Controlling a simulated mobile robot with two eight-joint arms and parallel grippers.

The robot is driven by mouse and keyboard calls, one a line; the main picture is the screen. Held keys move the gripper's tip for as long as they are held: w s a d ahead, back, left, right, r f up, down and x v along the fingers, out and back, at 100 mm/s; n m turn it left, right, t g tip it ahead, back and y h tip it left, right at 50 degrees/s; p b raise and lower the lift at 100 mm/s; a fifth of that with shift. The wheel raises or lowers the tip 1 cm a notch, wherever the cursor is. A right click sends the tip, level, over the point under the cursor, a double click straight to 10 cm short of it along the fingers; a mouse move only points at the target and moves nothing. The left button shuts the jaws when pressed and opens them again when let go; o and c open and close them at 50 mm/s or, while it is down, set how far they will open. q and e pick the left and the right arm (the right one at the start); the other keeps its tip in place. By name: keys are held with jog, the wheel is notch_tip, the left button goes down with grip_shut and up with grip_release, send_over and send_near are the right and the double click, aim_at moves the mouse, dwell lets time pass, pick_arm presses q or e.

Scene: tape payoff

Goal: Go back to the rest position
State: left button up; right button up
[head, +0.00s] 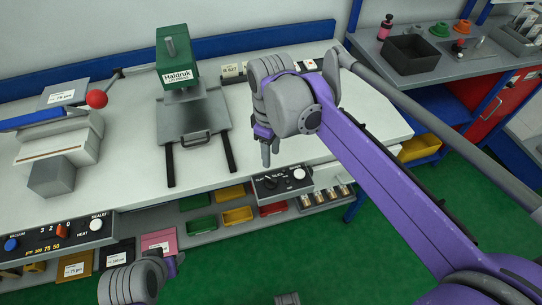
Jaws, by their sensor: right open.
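My right gripper (268,150) hangs below the wrist of my purple and grey right arm, over the front part of the white worktop, right of the green press. Its fingers point down and are small in the view; it is open, with nothing seen between them. Part of my left arm's grey wrist shows at the bottom left, in front of the bench's lower shelf. A small purple part of the left gripper (174,264) shows beside it. Its fingers are not clear, so I cannot tell whether it is open or shut.
The green Haldruk press (172,47) stands on the white worktop (245,165) at the back. A sealer with a red-knobbed lever (97,99) is at the left. Coloured bins (237,215) sit under the bench. A grey side table (430,77) holds a dark tray (409,54). Green floor is open at lower right.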

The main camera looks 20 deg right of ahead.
dwell(0.4)
jog(key=s+d+f+m+t+p, duration=0.2)
jog(key=s+d+f+m, duration=0.1)
jog(key=s, duration=0.4)
jog(key=s+d+f+m+t+p, duration=0.2)
jog(key=s+d+f+m+t, duration=0.1)
jog(key=s+m, duration=0.3)
jog(key=shift+s+d+f+m+p, duration=0.3)
jog(key=shift+s+p, duration=0.05)
jog(key=shift+s, duration=0.3)
dwell(0.9)
